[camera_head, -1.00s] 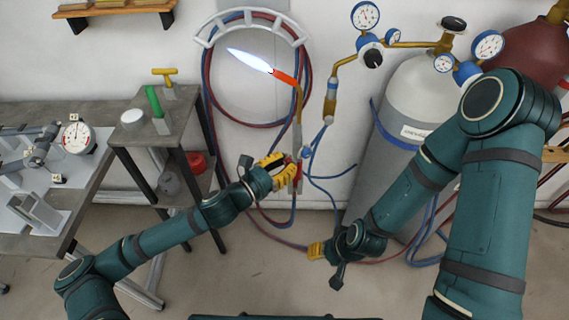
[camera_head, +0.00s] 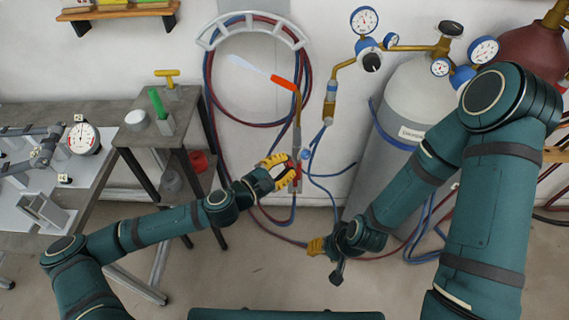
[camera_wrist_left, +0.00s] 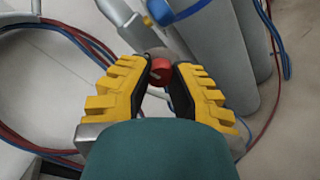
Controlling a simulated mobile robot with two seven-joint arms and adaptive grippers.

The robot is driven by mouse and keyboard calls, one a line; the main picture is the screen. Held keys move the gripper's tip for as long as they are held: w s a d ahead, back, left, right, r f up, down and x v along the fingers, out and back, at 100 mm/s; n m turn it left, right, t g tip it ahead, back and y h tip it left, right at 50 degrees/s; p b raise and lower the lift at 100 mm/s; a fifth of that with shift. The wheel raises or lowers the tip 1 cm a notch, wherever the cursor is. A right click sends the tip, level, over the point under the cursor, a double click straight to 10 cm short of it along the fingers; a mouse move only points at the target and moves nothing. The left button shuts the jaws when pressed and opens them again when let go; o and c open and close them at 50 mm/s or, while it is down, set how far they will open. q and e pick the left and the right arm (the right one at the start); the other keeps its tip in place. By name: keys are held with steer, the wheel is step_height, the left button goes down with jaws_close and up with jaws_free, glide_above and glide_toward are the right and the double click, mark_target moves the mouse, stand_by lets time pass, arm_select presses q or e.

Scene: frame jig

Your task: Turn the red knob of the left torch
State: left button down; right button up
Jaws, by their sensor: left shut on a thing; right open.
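The torch (camera_head: 297,135) hangs upright against the wall, its brass neck rising to an orange tip. A pale, faint flame (camera_head: 250,68) points up and left from the tip. The red knob (camera_head: 294,166) sits low on the torch; it also shows between the fingers in the left wrist view (camera_wrist_left: 160,70). A blue knob (camera_head: 306,154) is just right of it. My left gripper (camera_head: 284,171), with yellow fingers, is shut on the red knob and partly hides it. My right gripper (camera_head: 317,246) is open and empty, low in front of the grey cylinder.
Red and blue hoses hang on a white rack (camera_head: 252,22) behind the torch. A grey gas cylinder (camera_head: 388,165) with gauges stands to the right. A small stand (camera_head: 190,125) with a green stick and yellow handle is at left, beside a grey bench (camera_head: 100,190).

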arm_select(q)
steer(key=shift+m, duration=1.5)
steer(key=c, duration=0.7)
jaws_free()
steer(key=shift+c, duration=0.2)
steer(key=v, duration=1.2)
